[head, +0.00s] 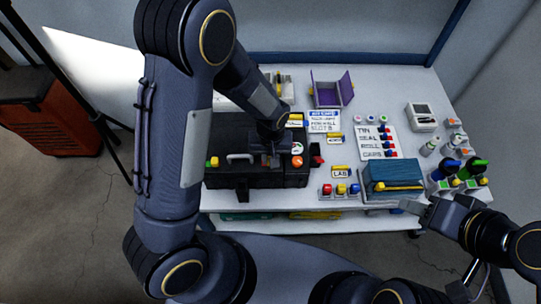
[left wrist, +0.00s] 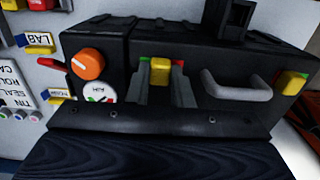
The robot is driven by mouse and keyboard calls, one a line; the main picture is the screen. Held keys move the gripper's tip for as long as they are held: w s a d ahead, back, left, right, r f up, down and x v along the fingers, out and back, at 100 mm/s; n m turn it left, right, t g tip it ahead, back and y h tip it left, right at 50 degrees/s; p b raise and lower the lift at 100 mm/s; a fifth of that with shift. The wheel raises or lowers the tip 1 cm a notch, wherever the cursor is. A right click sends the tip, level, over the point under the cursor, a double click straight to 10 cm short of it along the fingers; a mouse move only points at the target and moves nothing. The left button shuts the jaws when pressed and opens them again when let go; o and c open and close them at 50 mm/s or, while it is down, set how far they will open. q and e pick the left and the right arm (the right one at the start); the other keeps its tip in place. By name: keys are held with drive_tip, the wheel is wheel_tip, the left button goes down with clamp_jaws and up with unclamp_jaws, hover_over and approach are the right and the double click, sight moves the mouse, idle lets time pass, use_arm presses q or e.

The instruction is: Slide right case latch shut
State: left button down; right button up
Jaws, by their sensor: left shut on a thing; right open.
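The black case (head: 225,178) lies on the table's left part, with a grey handle and a yellow left latch (head: 213,162). My left gripper (head: 270,160) comes down over its right side and hides the right latch in the head view. In the left wrist view, the right latch (left wrist: 160,70) is a yellow slider held between my left gripper's two grey fingers (left wrist: 160,88). Green shows on the slider's left and red on its right there. An orange knob (left wrist: 88,63) and a round gauge (left wrist: 98,92) sit beside it. My right gripper (head: 428,210) is open and empty near the front right edge.
A blue box with a yellow bar (head: 392,173) stands near my right gripper. Small colored blocks (head: 341,189), a purple open box (head: 331,90), cards (head: 376,142) and bottles (head: 430,147) occupy the table (head: 380,85). An orange cabinet (head: 45,120) stands at far left.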

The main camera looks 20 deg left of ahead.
use_arm(q)
drive_tip(key=shift+s+a+b, duration=0.2)
drive_tip(key=shift+a+b, duration=0.1)
drive_tip(key=shift+a, duration=0.5)
drive_tip(key=c, duration=1.3)
unclamp_jaws()
drive_tip(key=shift+a, duration=0.1)
